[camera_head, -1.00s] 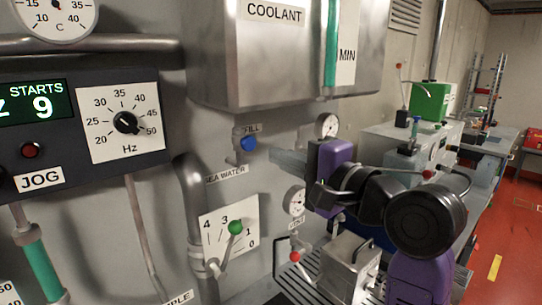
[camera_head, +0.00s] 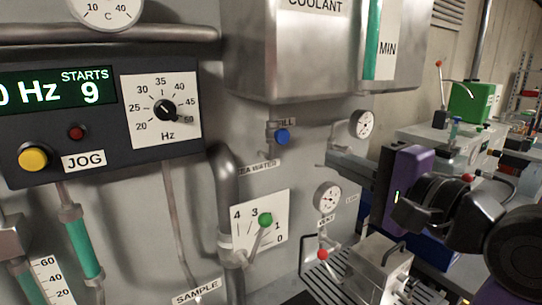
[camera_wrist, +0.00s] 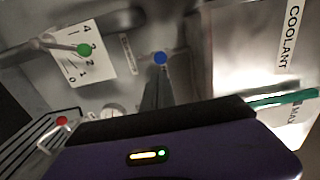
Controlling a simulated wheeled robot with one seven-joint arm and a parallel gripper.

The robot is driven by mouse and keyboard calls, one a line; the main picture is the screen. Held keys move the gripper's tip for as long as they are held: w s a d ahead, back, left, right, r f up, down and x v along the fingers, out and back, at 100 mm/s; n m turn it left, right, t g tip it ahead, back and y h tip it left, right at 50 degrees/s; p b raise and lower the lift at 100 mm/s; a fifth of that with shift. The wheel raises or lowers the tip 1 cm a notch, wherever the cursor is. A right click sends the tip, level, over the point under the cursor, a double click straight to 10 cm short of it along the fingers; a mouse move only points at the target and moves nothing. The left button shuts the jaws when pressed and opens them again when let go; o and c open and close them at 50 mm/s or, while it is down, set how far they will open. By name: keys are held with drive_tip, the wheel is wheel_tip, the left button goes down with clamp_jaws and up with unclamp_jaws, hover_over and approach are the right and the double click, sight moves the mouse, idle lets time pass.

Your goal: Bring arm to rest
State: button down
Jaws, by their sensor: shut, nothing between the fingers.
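My gripper (camera_head: 332,158) is in the right half of the head view, with its purple body (camera_head: 408,195) behind the fingers. The grey fingers are shut and empty, pointing left toward the wall. The blue knob (camera_head: 282,136) of the fill valve is left of the fingertips and apart from them in this view. In the wrist view the fingers (camera_wrist: 157,88) reach up toward the blue knob (camera_wrist: 160,58). My dark arm links run to the right edge of the head view and hide part of the bench.
The coolant tank (camera_head: 300,70) hangs above left of my gripper. A gauge (camera_head: 362,124) is just above the fingers and another (camera_head: 327,197) below. A green-knobbed lever (camera_head: 265,220), a red knob (camera_head: 322,254) and a metal box (camera_head: 375,270) are lower. A control panel (camera_head: 60,125) is left.

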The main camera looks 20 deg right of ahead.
drive_tip(key=d+r+n+t+h, duration=0.3)
drive_tip(key=d+r+t, duration=0.1)
drive_tip(key=s+f+n+h, duration=0.2)
drive_tip(key=s+f, duration=0.2)
drive_tip(key=f, duration=0.4)
drive_tip(key=s+f+n+h, duration=0.3)
drive_tip(key=s+f, duration=0.1)
drive_tip(key=f, duration=0.5)
drive_tip(key=s+a+f+n+g+y, duration=0.1)
drive_tip(key=s+a+f+n+g, duration=0.2)
drive_tip(key=s+f, duration=0.8)
drive_tip(key=s+a+f+n+g+y, duration=0.1)
drive_tip(key=s+a+f+n+g, duration=0.2)
drive_tip(key=s+f, duration=0.8)
drive_tip(key=f+v, duration=0.1)
drive_tip(key=v, duration=0.5)
drive_tip(key=shift+s+f, duration=0.2)
drive_tip(key=shift+s, duration=0.25)
drive_tip(key=shift+r, duration=0.1)
